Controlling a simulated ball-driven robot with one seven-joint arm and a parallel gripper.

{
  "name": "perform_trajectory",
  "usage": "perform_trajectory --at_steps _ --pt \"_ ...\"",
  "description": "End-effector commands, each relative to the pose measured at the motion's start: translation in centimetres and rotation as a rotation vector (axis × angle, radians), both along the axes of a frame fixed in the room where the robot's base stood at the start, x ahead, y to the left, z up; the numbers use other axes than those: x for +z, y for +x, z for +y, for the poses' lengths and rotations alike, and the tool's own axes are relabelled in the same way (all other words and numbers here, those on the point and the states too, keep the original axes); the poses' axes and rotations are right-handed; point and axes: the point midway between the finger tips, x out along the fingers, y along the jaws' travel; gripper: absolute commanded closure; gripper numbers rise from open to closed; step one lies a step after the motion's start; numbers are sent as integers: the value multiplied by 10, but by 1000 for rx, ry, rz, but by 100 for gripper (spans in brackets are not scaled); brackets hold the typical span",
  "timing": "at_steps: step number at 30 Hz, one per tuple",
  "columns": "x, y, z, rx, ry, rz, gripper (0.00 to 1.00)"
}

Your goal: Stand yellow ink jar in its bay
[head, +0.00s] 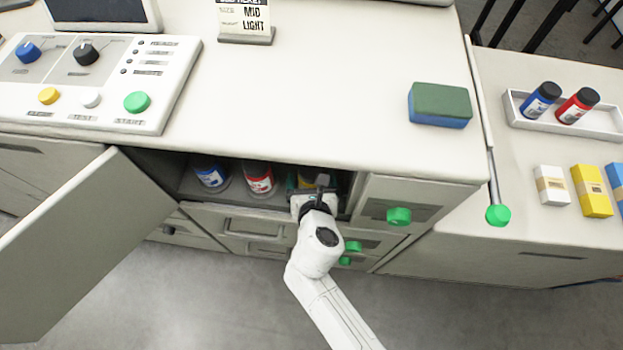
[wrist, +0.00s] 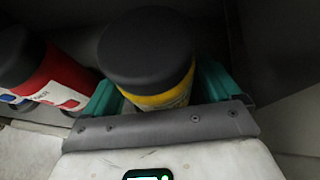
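The yellow ink jar (wrist: 165,97) has a black cap and a yellow body. In the wrist view it is between the teal fingers of my gripper (wrist: 160,92). One finger is on each side, close to the jar; I cannot tell whether they press on it. The jar's base is hidden by the gripper, so I cannot tell whether it rests on the floor of the bay. In the head view my gripper (head: 314,190) reaches into the open cabinet bay (head: 228,196), and the yellow jar is mostly hidden behind it.
A red jar (head: 260,180) and a blue jar (head: 210,177) stand left of my gripper in the cabinet. The open door (head: 80,240) swings out at left. A drawer with a green knob (head: 399,216) is close on the right. The countertop (head: 330,90) hangs above.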

Motion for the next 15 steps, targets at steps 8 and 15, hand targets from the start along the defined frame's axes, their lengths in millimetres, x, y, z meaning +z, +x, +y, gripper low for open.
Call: perform_trajectory --at_steps 8,15 --pt "1 0 0 0 0 0 5" --pt "14 -20 -3 2 1 0 5"
